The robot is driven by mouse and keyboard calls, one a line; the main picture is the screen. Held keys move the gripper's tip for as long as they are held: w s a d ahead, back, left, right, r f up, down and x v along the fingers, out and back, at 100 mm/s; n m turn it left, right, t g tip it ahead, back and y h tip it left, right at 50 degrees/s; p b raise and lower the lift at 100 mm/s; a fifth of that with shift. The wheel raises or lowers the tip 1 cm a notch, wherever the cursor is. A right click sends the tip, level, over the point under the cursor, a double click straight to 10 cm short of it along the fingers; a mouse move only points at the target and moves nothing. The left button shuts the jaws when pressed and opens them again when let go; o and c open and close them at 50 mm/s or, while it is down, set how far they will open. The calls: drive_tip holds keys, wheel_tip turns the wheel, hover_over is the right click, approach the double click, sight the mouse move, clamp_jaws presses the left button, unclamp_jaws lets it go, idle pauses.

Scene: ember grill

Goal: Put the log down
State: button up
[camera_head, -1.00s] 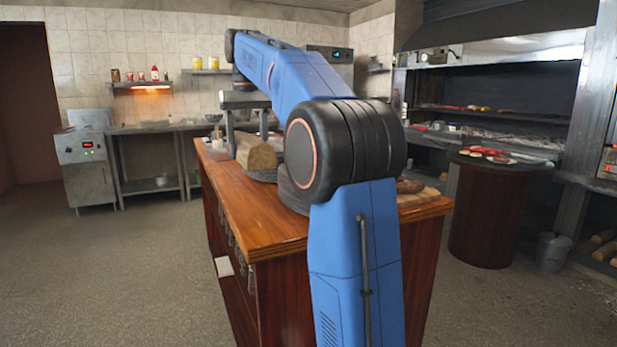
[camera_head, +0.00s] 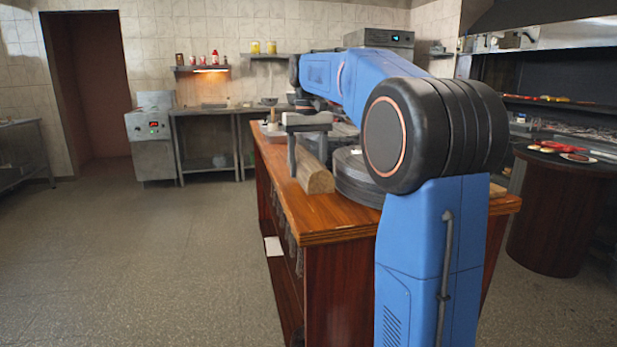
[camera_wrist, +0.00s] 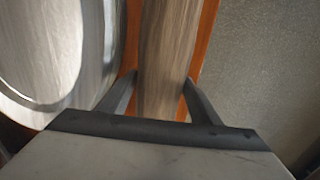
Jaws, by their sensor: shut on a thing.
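A brown log (camera_head: 315,176) shows over the left edge of the wooden counter (camera_head: 330,216) in the head view. My gripper (camera_head: 306,140) is at the log, with its fingers pointing down. In the wrist view my gripper (camera_wrist: 158,95) has one finger on each side of the log (camera_wrist: 168,50), shut on it. The log runs away from the gripper in that view. Whether the log touches the counter top I cannot tell.
A round grey metal piece (camera_head: 355,178) stands on the counter right beside the log. A dark round table (camera_head: 556,215) with food stands at the right. A metal cabinet (camera_head: 154,148) stands at the back left. The floor (camera_head: 150,260) left of the counter is clear.

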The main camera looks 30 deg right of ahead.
drive_tip(key=shift+f, duration=1.65)
drive_tip(key=o, duration=1.3)
drive_tip(key=shift+f, duration=0.15)
drive_tip(key=o, duration=0.4)
drive_tip(key=shift+o, duration=0.2)
